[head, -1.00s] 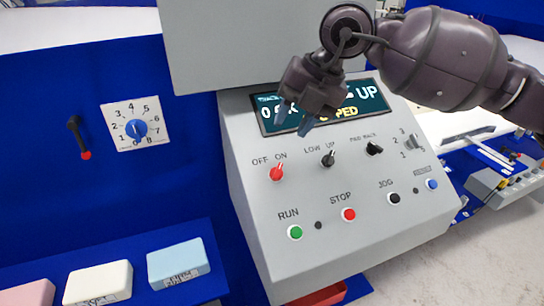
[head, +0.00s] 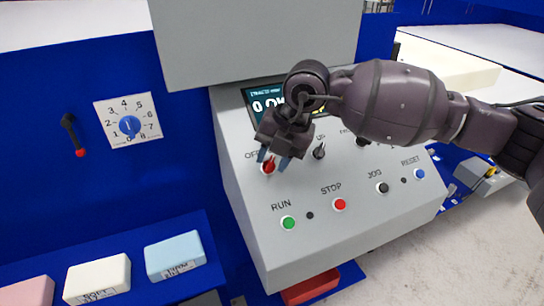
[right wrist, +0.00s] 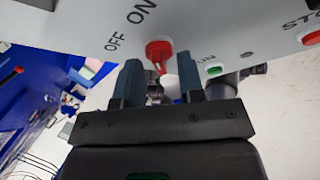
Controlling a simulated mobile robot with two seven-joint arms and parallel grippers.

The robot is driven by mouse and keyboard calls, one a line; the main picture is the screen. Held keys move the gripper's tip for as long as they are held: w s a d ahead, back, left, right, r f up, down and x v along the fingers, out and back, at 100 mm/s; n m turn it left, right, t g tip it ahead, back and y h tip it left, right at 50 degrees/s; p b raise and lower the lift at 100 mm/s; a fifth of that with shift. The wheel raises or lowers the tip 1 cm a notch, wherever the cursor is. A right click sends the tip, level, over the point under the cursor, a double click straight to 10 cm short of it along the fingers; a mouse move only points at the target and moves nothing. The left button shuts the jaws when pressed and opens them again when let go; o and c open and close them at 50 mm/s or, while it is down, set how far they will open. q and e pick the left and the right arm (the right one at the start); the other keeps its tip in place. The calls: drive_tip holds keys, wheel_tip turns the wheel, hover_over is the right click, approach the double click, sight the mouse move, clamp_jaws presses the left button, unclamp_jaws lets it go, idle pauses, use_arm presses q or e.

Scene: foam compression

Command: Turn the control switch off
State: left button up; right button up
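The control switch is a red knob (head: 268,168) under the OFF and ON labels on the sloped grey console. My right gripper (head: 272,158) is at the knob, its dark blue fingertips around it and partly hiding it and the ON label. In the right wrist view the two fingers (right wrist: 159,72) are apart, with the red knob (right wrist: 158,48) showing just beyond and between their tips. I cannot tell whether they touch it. The knob's exact pointing is hard to read. My left gripper is not in view.
Below the switch are the green RUN button (head: 288,223) and red STOP button (head: 340,204). The black LOW/UP knob (head: 319,151) is close on the right. My right arm covers much of the display (head: 262,105). A numbered dial (head: 129,125) is on the blue panel at left.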

drive_tip(key=shift+a+f, duration=0.15)
drive_tip(key=shift+f, duration=0.35)
drive_tip(key=c, duration=0.6)
